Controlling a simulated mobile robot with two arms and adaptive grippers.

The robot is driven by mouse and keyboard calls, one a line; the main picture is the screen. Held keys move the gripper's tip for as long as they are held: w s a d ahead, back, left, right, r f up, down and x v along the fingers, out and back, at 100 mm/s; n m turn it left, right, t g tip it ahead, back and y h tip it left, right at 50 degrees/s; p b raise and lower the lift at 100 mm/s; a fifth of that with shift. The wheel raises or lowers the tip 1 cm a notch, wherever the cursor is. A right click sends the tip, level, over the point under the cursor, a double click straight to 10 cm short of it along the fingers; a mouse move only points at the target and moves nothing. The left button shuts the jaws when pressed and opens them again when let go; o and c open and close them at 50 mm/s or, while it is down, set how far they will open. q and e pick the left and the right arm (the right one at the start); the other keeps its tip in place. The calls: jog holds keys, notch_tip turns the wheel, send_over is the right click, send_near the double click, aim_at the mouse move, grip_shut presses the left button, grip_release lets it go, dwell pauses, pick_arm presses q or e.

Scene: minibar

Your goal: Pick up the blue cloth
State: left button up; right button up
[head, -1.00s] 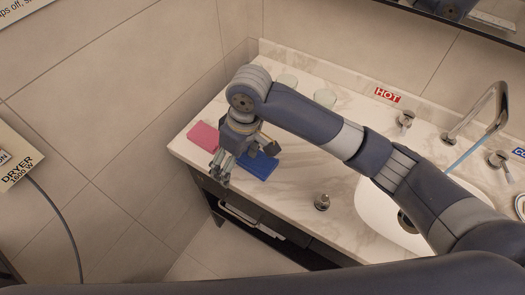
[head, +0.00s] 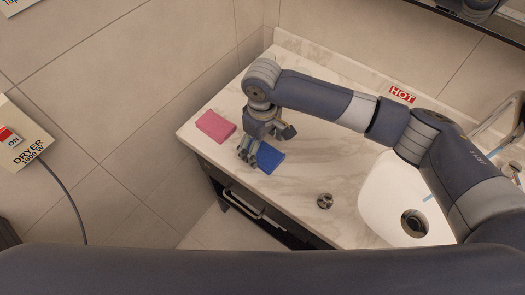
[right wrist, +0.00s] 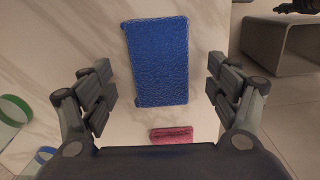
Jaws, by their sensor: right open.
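The blue cloth (head: 268,157) lies flat on the marble counter as a folded rectangle. It shows whole in the right wrist view (right wrist: 157,62), between and beyond the fingers. My right gripper (head: 248,150) is over the cloth's left end in the head view. In the right wrist view my right gripper (right wrist: 164,92) is open, with a finger on each side and nothing between the pads. From these frames I cannot tell its exact height above the cloth.
A pink cloth (head: 216,126) lies left of the blue one near the counter's edge. A sink basin (head: 382,190) is to the right, with a metal knob (head: 325,201) on the counter between. A wall dryer box (head: 20,140) hangs at the left.

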jog(key=shift+f, duration=1.45)
jog(key=c, duration=1.1)
jog(key=shift+r, duration=0.1)
jog(key=shift+r, duration=0.25)
jog(key=r, duration=0.1)
jog(key=s+r+b, duration=0.1)
jog(key=shift+a+r, duration=0.1)
jog(key=shift+r, duration=0.25)
jog(key=s+a+r+b, duration=0.1)
jog(key=s+b, duration=0.1)
jog(key=s, duration=1.3)
jog(key=shift+a+r, duration=0.3)
jog(key=shift+o, duration=0.4)
jog(key=shift+r, duration=0.1)
